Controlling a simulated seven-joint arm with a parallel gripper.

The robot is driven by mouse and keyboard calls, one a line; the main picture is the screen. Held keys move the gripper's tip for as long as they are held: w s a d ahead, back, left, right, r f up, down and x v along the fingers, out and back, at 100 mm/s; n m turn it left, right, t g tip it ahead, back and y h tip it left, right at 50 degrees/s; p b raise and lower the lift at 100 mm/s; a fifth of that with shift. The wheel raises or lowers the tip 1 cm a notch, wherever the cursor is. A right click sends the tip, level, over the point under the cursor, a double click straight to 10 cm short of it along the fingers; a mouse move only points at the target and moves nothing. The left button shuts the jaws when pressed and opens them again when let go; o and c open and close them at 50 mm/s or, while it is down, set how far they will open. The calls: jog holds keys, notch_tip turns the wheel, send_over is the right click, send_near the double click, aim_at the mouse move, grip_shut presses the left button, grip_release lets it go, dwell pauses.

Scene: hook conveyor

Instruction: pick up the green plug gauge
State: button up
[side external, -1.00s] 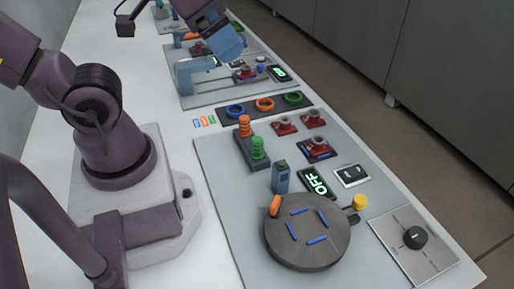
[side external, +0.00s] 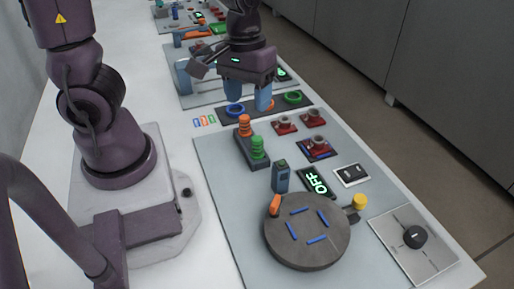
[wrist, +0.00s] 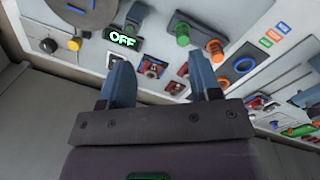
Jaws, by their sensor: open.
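The green plug gauge (side external: 258,147) stands upright with a ribbed grip in a dark holder block (side external: 244,153). An orange plug gauge (side external: 244,125) stands behind it in the same block. Both also show in the wrist view, the green one (wrist: 183,38) left of the orange one (wrist: 215,50). My gripper (side external: 248,102) is open and empty, pointing down. In the side view it appears over the ring plate, behind the block. It touches neither gauge. In the wrist view the fingers (wrist: 156,58) are spread apart.
Blue (side external: 235,110) and green (side external: 293,97) rings lie on a dark plate; my finger partly covers the orange one. Red fixtures (side external: 316,117) stand right of the block. A blue-grey post (side external: 281,177), an OFF display (side external: 317,183) and a round turntable (side external: 307,247) are nearer the camera.

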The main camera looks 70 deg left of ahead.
aim_at(257, 138)
jog(key=w+a+f+n, duration=0.1)
jog(key=f+n, duration=0.2)
jog(key=f, duration=0.1)
jog(key=w+a+f+n, duration=0.1)
jog(key=a+f+n, duration=0.1)
jog(key=f+n, duration=0.2)
jog(key=w+a+f+n+y, duration=0.1)
jog(key=a+f+n, duration=0.1)
jog(key=f+n, duration=0.2)
jog(key=shift+w+f, duration=0.1)
jog(key=shift+f, duration=0.15)
jog(key=shift+w+f, duration=0.15)
jog(key=shift+f, duration=1.3)
jog(key=shift+w+f, duration=0.15)
jog(key=shift+f, duration=1.25)
jog(key=shift+c, duration=0.4)
jog(key=c, duration=0.9)
